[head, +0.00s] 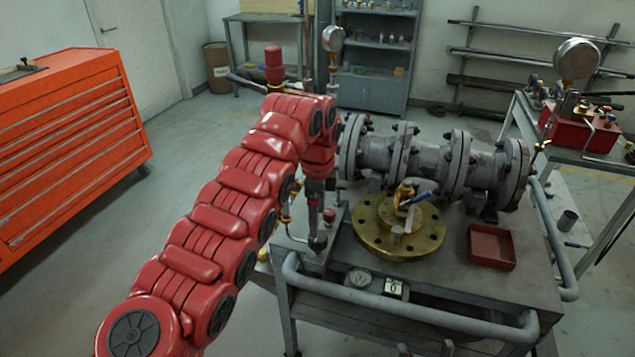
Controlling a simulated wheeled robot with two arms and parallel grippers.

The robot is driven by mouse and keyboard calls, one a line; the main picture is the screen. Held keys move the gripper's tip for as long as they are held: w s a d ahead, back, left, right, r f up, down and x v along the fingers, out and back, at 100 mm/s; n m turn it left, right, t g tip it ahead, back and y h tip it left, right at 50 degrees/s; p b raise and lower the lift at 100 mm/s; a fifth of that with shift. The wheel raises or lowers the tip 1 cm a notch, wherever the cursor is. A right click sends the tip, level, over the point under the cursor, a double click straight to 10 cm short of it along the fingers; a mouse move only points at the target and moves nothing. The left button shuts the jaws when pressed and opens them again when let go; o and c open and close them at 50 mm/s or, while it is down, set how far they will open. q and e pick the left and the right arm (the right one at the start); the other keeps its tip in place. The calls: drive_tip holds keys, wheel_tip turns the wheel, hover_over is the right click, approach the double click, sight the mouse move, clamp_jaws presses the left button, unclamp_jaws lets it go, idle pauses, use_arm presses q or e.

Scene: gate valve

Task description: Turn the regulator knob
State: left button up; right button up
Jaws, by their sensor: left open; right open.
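A red cylindrical knob (273,64) stands upright above a brass fitting, just behind the bend of my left arm. It looks like the regulator knob, and the arm hides what lies below it. A smaller red cap (329,215) shows low at the left end of the workbench (440,290). My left gripper (317,238) points down at the bench's left end, below and to the right of the tall red knob and apart from it. It is open with nothing seen in it; its fingers are small and hard to make out. My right gripper is out of view.
A grey flanged valve pipe (430,157) lies along the back of the bench. A brass flange (372,240) and a red tray (492,247) sit before it. Gauges (333,38) stand behind. A grey rail (400,312) runs along the front. An orange cabinet (65,140) is left.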

use_arm(q)
wheel_tip(320, 180, up, 11)
drive_tip(key=p, duration=0.5)
drive_tip(key=shift+r, duration=0.1)
